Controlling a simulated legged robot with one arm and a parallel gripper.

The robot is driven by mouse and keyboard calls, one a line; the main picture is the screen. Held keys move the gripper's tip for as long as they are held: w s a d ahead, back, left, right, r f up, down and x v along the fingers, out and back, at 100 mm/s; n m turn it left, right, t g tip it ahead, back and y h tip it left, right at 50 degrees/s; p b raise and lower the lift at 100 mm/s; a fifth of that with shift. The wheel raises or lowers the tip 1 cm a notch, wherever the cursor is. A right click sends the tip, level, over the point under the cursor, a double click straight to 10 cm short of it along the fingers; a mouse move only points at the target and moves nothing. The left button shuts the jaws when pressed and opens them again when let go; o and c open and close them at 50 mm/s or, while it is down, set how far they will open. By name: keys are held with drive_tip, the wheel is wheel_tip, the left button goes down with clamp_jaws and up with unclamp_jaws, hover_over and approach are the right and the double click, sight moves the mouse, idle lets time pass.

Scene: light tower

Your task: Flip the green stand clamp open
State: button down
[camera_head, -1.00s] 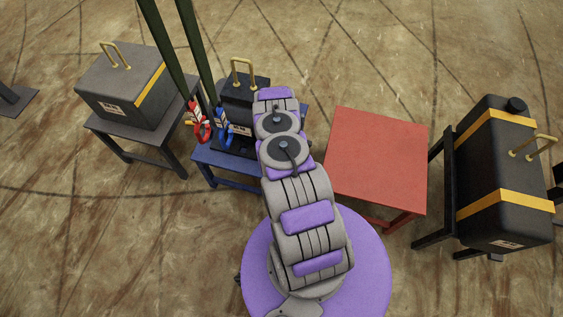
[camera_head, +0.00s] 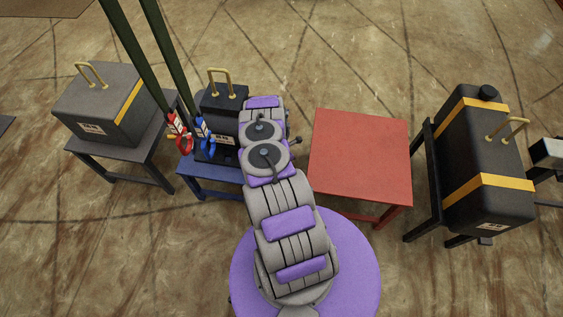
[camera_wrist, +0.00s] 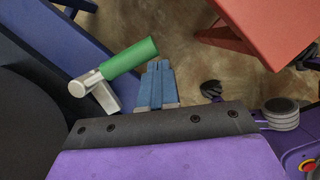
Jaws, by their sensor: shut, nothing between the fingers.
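The green clamp (camera_wrist: 130,57) shows in the wrist view as a green cylindrical grip on a pale grey metal bracket (camera_wrist: 98,90). It lies slanted, its green end up and to the right, beside a blue surface. My gripper (camera_wrist: 158,66) has blue-grey fingers held together with nothing between them. The fingertips appear just right of the green grip's end; whether they touch it I cannot tell. In the head view my arm hides the gripper, and the clamp is not visible. The blue stand (camera_head: 208,178) there carries a black box (camera_head: 223,108).
A red table (camera_head: 360,155) stands right of my arm, bare on top. Farther right is a black case (camera_head: 487,160) with yellow bands. A dark box (camera_head: 105,105) sits on a stand at left. Green poles (camera_head: 150,60) with red and blue clips rise near the blue stand.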

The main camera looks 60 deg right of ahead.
drive_tip(key=shift+s+d+r+n+t, duration=0.1)
drive_tip(key=shift+s+d+n+t, duration=0.1)
drive_tip(key=shift+d+n, duration=0.35)
drive_tip(key=shift+s+d+n+t, duration=0.1)
drive_tip(key=shift+d+n+t, duration=0.1)
drive_tip(key=shift+d+n, duration=0.35)
drive_tip(key=shift+w+r, duration=0.1)
